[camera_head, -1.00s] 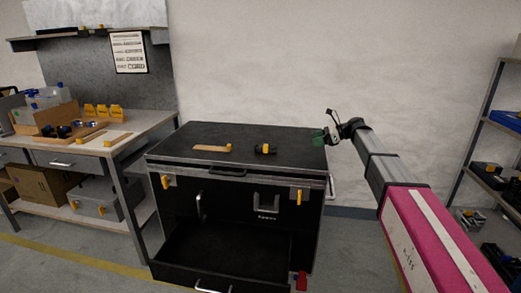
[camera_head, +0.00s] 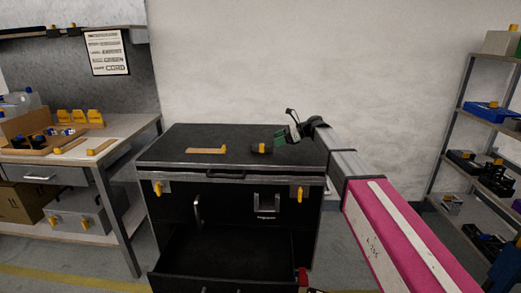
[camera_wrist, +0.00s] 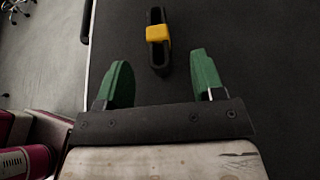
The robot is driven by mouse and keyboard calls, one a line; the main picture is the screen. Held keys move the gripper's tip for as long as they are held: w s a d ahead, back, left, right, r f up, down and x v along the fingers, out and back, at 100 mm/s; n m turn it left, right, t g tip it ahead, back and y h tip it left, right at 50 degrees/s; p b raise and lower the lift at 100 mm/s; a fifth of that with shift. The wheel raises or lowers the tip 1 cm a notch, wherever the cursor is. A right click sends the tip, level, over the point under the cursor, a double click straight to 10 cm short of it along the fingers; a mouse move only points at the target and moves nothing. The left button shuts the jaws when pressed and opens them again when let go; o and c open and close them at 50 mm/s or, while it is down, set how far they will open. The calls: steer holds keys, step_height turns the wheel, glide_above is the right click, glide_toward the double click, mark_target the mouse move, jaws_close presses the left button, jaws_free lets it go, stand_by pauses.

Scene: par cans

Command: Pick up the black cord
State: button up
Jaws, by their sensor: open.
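The black cord (camera_head: 262,150) is a small dark looped bundle with a yellow band, lying on the black top of the case. In the wrist view the cord (camera_wrist: 158,58) is a narrow loop, its yellow band around the middle. My gripper (camera_head: 281,138) has green fingers and is just right of the cord in the head view. In the wrist view my gripper (camera_wrist: 160,75) is open and empty. The cord lies ahead of the fingertips, roughly centred between them, its near end close to the gap. I cannot tell the height between them.
A workbench (camera_head: 130,132) stands left and a shelf rack (camera_head: 455,120) right.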

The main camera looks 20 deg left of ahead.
mark_target(265, 144)
steer(key=shift+f+x, duration=0.2)
steer(key=shift+x, duration=1.55)
steer(key=shift+f+x, duration=0.15)
steer(key=shift+x, duration=1.6)
steer(key=shift+s+d, duration=0.15)
steer(key=shift+d, duration=0.05)
steer(key=c, duration=1.1)
